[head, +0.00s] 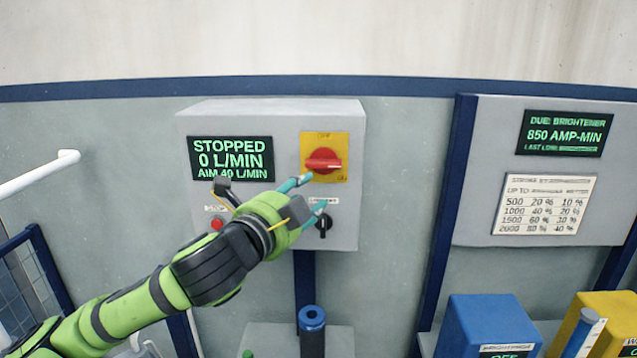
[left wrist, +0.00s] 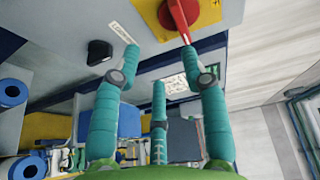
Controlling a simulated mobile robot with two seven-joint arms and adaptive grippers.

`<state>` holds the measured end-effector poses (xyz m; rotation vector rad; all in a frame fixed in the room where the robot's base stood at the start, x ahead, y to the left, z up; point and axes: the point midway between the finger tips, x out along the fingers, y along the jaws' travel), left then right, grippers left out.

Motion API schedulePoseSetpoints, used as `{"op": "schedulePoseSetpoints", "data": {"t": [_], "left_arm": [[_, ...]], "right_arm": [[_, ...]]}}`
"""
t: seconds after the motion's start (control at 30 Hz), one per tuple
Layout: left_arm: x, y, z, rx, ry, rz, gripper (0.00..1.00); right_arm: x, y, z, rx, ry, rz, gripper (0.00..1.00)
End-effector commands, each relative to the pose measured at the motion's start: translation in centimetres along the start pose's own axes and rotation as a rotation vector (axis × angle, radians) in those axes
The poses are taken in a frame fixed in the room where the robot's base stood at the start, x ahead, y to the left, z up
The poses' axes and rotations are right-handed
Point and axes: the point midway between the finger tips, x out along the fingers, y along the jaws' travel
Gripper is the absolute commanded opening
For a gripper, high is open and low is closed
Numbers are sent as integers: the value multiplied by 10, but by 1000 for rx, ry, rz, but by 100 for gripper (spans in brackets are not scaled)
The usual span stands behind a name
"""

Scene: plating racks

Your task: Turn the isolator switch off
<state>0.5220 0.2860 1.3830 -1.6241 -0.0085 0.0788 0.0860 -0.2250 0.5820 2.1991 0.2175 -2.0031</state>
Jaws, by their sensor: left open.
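The isolator switch is a red rotary handle (head: 323,160) on a yellow plate (head: 310,140), on the front of a grey control box (head: 270,110). The handle lies about horizontal; "OFF" is printed above it and what looks like "ON" at the lower right. My left gripper (head: 313,192) is open and empty, just below the handle, with one fingertip near the plate's lower edge. In the left wrist view, the red handle (left wrist: 181,14) is beyond the right fingertip of my left gripper (left wrist: 160,60). Whether they touch I cannot tell. My right gripper is out of view.
A black knob (head: 323,225) sits below the plate, close to the lower fingertip; it also shows in the left wrist view (left wrist: 99,52). A red button (head: 217,224) is at the box's lower left. The screen (head: 231,158) reads "STOPPED 0 L/MIN". A grey panel (head: 480,200) stands right.

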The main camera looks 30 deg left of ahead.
Motion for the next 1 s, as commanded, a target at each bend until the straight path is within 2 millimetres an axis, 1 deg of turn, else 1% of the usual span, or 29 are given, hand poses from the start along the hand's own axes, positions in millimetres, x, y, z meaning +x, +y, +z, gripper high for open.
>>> {"op": "schedulePoseSetpoints", "data": {"t": [0.03, 0.1, 0.2, 0.5, 0.6, 0.73, 0.97, 1.0], "left_arm": [[-2, -13, 2, 30, -2, -26, 44], [-1, -21, 3, 50, -2, -41, 44], [6, -26, 3, 53, -1, -46, 44], [51, -29, 3, 51, -2, -43, 44], [61, -28, 4, 51, -3, -44, 44], [67, -26, 3, 52, -2, -44, 44], [68, -25, 3, 53, -2, -45, 44], [68, -25, 3, 52, -2, -45, 32]], "right_arm": [[0, 0, -1, -1, 2, 0, 40], [-1, -1, -1, -1, 3, -1, 40], [-7, -1, -2, -1, 3, -2, 40], [-32, -4, -4, 0, 2, -5, 40], [-37, -4, -5, 0, 2, -6, 40], [-38, -4, -5, 0, 1, -6, 40], [-38, -4, -3, 1, -1, -6, 40], [-38, -4, -3, 1, -1, -6, 40]]}}
